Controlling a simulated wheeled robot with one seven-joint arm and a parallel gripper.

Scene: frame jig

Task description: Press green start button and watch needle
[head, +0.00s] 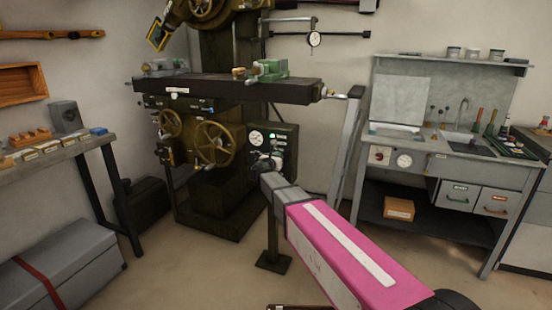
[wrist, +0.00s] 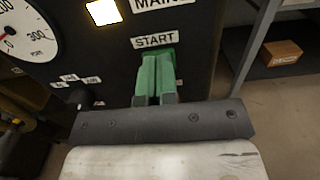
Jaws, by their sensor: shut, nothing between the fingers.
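The dark control panel (head: 288,137) stands beside the milling machine and fills much of the wrist view (wrist: 110,60). My gripper (wrist: 157,60) is shut and empty, with its green-looking fingertips just below the START label (wrist: 155,40). No separate green start button can be made out; the fingers may cover it, and I cannot tell whether they touch it. The white dial (wrist: 22,25) is cut off at the left edge; only part of its red needle (wrist: 5,38) shows near the hub. In the head view, my gripper (head: 266,163) is at the panel, below the dial (head: 257,138).
A lit square lamp (wrist: 103,11) sits left of the MAIN label (wrist: 160,3). The milling machine (head: 220,140) stands left of the panel. A grey bench (head: 440,155) with a cardboard box (head: 399,209) on its lower shelf stands right. Open floor lies in front.

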